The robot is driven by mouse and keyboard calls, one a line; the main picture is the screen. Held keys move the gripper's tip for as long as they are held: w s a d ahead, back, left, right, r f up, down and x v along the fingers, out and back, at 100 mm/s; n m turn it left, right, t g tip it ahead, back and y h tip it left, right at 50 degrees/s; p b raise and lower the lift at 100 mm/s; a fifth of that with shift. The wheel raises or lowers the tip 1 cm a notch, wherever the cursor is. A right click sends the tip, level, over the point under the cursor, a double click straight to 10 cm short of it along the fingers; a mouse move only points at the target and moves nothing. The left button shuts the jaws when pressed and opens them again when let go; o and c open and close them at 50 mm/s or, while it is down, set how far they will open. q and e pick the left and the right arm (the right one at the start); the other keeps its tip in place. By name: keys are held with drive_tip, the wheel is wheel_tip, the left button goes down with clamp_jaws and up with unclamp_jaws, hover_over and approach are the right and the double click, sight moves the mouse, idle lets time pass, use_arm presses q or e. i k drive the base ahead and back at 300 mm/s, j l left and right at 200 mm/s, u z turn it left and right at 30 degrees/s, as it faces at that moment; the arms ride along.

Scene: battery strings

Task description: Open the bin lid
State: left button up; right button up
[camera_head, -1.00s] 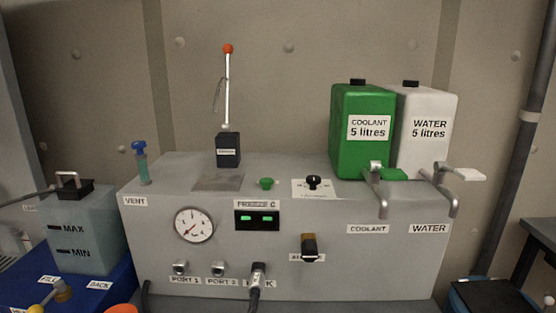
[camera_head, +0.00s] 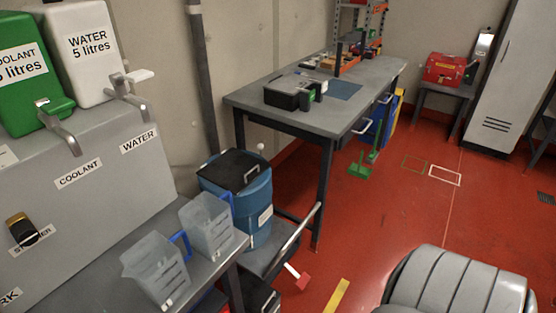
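A round blue bin (camera_head: 249,207) stands on the right of the grey machine, behind the end of the bench with the jugs. Its black lid (camera_head: 234,170) lies flat across the top and looks closed. A small white knob (camera_head: 261,146) shows by the lid's far right edge. The bin's lower left side is partly hidden by a clear jug. A pale label is on its front. Neither of my grippers is in view.
Two clear jugs (camera_head: 154,268) (camera_head: 207,226) with blue handles stand on the bench just in front of the bin. A workbench (camera_head: 300,118) with a black case stands behind it. A grey rail (camera_head: 294,232) runs at its right. Red floor (camera_head: 400,215) is open farther right.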

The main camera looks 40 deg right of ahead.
sight(258, 297)
drive_tip(key=z, duration=1.15)
drive_tip(key=u, duration=0.35)
